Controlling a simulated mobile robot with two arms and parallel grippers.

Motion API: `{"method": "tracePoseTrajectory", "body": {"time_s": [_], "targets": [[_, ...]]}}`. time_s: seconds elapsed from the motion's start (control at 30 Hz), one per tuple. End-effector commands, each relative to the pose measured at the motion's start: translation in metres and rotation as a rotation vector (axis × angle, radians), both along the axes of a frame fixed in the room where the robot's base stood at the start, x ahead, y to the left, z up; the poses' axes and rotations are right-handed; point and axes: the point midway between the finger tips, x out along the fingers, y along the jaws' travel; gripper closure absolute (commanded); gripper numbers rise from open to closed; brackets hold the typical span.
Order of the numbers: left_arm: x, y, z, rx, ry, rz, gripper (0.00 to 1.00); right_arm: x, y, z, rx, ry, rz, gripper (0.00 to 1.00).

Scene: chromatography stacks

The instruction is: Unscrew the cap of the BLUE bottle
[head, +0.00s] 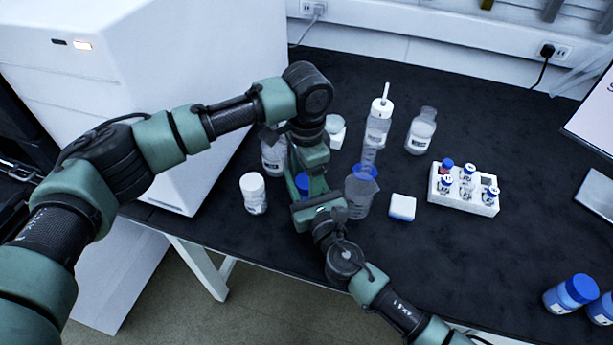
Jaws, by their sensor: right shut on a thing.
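A blue object, likely the blue bottle (303,183), shows as a small patch between my two grippers near the middle of the table. Most of it, including any cap, is hidden by the grippers. My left gripper (299,170) reaches down from above over it, and its fingertips are hidden, so its opening cannot be told. My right gripper (305,205) comes from the front right and is shut on the blue bottle, low down on the table side nearest me.
A beaker (359,197) stands close right of my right gripper. White bottles (253,195) stand left and behind. A large white machine (150,80) fills the left.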

Motion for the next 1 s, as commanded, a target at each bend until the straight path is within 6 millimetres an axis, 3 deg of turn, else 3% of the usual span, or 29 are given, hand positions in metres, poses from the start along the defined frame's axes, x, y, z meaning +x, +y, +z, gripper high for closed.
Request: {"method": "tracePoseTrajectory", "body": {"time_s": [0.27, 0.9, 1.0], "targets": [[0.000, -0.001, 0.004, -0.001, 0.000, 0.000, 0.32, 0.000, 0.000, 0.000, 0.000, 0.001, 0.000, 1.00], [0.001, -0.001, 0.074, 0.000, -0.005, 0.033, 0.36, 0.000, 0.000, 0.000, 0.001, 0.000, 0.000, 1.00], [-0.001, -0.001, 0.076, -0.001, -0.001, 0.044, 0.36, 0.000, 0.000, 0.000, 0.001, 0.000, 0.000, 1.00]]}}
